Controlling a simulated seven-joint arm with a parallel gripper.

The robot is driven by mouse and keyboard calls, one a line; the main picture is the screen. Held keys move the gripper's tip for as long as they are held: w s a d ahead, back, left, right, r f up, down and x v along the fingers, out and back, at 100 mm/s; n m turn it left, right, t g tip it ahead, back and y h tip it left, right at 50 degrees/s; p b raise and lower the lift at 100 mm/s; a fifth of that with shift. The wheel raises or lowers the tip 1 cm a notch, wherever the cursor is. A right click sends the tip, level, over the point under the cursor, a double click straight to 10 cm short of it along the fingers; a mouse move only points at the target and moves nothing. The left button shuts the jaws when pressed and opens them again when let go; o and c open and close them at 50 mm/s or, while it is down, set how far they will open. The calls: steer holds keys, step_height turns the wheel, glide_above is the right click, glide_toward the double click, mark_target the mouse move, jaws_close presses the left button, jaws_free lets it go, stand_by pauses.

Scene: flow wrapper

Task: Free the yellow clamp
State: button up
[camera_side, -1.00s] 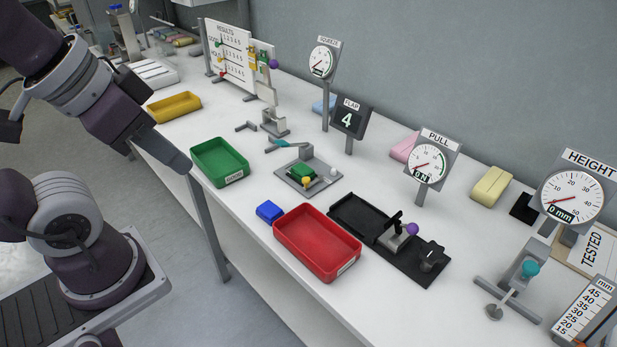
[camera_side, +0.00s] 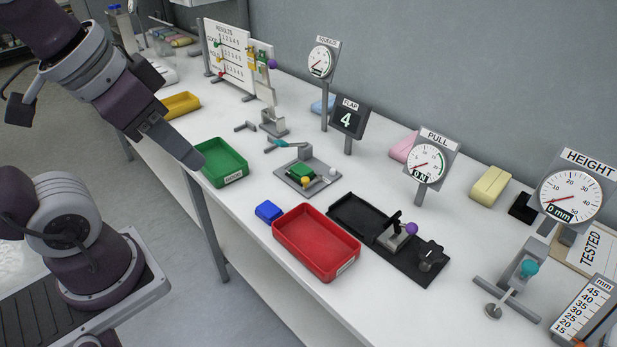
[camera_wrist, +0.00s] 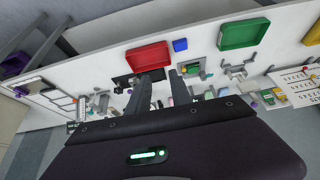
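A small yellow knob (camera_side: 306,182) sits at the front of a grey fixture plate (camera_side: 325,184), beside a green block (camera_side: 301,172); I take this to be the yellow clamp. Whether it presses on the block is too small to tell. A grey post and a teal-tipped lever (camera_side: 282,144) stand behind the block. In the wrist view the fixture lies beyond the fingers, partly hidden by one of them. My gripper (camera_side: 201,163) is well left of the fixture, over the table's front edge near the green tray (camera_side: 237,178). In the wrist view its fingers (camera_wrist: 160,82) are apart with nothing between them.
Gauge stands, including PULL (camera_side: 427,164), rise behind. The tabletop between green tray and plate is clear.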

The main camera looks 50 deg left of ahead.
steer(key=shift+o, duration=1.1)
steer(key=w+a+g, duration=0.1)
steer(key=w, duration=0.9)
steer(key=shift+a+r+m+g, duration=0.15)
steer(key=shift+r+m+g, duration=0.05)
steer(key=shift+m+g, duration=0.2)
steer(key=m+g, duration=0.2)
steer(key=g, duration=0.1)
glide_above(305, 179)
step_height(305, 179, down, 17)
steer(key=shift+g, duration=0.3)
step_height(305, 179, down, 9)
steer(key=shift+r, duration=0.2)
steer(key=shift+f, duration=0.3)
steer(key=shift+c, duration=0.4)
